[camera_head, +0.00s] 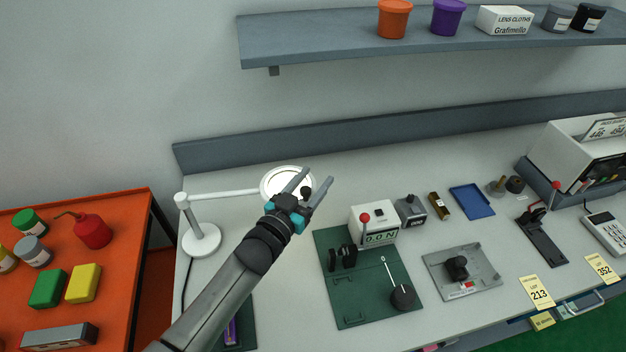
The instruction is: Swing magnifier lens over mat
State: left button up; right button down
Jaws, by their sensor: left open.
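The magnifier has a round white lens head (274,183) on a white arm (225,194), rising from a round base (202,240) at the bench's left end. The lens head is toward the back of the bench, left of and behind the green mat (343,312). My left gripper (317,178) is open, its fingers at the right side of the lens head and partly hiding it. I cannot tell whether they touch it. A small dark knob (306,191) shows between the fingers. My right gripper is not in view.
On the green mat are a counter with a red-knobbed lever (379,238), black rollers (342,257) and a black disc (403,297). A grey plate (463,284) lies to its right. A shelf (320,42) overhangs the back. An orange table (110,280) stands left.

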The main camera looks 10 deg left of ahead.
pick_arm(q)
grip_shut()
dwell(0.5)
dwell(1.0)
